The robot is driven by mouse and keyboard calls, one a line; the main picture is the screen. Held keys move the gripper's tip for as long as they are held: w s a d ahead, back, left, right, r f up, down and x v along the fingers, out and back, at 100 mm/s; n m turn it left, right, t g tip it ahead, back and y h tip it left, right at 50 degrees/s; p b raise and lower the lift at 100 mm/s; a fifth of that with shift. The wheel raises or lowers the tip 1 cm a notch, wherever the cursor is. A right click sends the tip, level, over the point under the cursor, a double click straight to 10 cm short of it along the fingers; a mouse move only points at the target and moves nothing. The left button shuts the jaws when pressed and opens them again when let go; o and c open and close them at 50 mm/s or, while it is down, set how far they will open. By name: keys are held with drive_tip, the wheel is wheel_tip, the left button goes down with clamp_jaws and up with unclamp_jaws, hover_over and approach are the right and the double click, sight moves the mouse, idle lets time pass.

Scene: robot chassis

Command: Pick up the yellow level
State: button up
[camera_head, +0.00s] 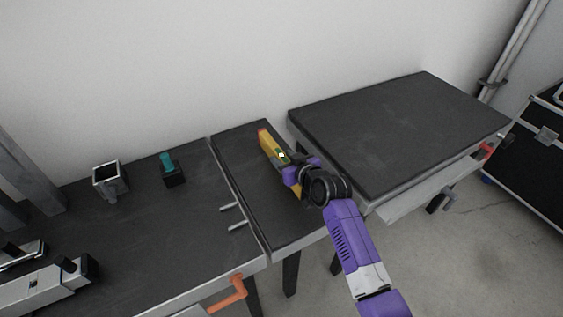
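The yellow level (269,146) has a reddish far end and a small green patch. It lies lengthwise on the narrow middle table (240,148), running from the far left toward my arm. My gripper (287,163) is over the level's near part at the end of my purple arm. It overlaps the level in this view and hides some of it. The fingers are too small and covered to tell whether they are open or closed on it.
A higher dark-topped table (400,120) stands close on the right. The left table (140,230) holds a grey square cup (107,181), a teal-topped block (170,172) and a metal vise-like tool (45,285). A black case (535,150) stands far right.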

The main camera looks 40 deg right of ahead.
clamp_jaws()
drive_tip(key=shift+r, duration=0.15)
